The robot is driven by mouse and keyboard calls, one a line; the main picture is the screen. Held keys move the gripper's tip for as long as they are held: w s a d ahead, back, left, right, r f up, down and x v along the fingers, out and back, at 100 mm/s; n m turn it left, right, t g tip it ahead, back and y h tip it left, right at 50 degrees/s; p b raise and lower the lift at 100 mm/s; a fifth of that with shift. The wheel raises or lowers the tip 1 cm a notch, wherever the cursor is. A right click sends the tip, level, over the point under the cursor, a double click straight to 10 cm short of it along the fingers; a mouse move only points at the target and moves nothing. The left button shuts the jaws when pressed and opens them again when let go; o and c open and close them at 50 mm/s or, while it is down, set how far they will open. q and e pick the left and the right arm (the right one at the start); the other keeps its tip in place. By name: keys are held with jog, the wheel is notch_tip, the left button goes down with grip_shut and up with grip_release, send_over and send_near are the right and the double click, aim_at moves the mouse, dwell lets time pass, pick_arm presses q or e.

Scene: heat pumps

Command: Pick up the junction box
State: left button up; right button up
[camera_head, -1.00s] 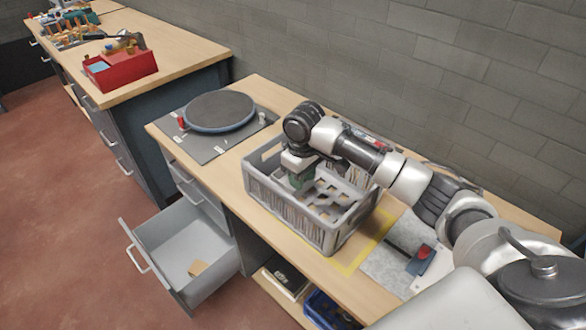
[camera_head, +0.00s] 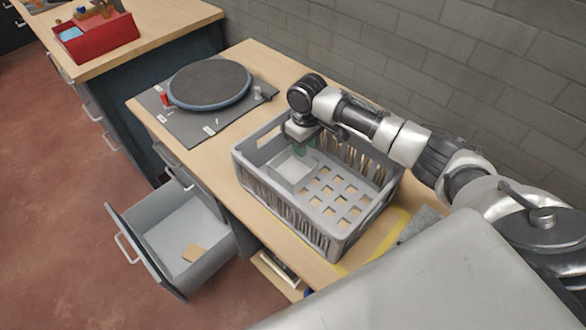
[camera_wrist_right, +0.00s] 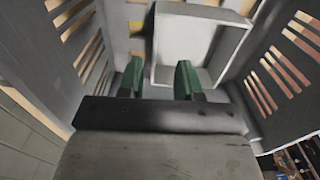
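The junction box (camera_head: 292,172) looks like a light grey, open square box inside the grey crate, near its left end. It also shows in the right wrist view (camera_wrist_right: 200,38). My right gripper (camera_head: 306,150) reaches down into the crate at the box. In the right wrist view its two green fingertips (camera_wrist_right: 160,80) are apart, and one side wall of the box lies in line with the gap between them. Whether either finger touches the wall I cannot tell. My left gripper is not in view.
The crate (camera_head: 290,216) has slatted walls close around my gripper. A round dark turntable (camera_head: 210,82) is to its left on the bench. Below, a drawer (camera_head: 187,238) stands open with a small tan piece (camera_head: 194,253) in it. A red bin (camera_head: 97,36) is on the far bench.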

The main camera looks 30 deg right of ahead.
aim_at(293, 169)
jog(key=f, duration=0.5)
jog(key=shift+w+d+p, duration=0.25)
jog(key=shift+p, duration=0.1)
jog(key=shift+c, duration=0.3)
grip_shut()
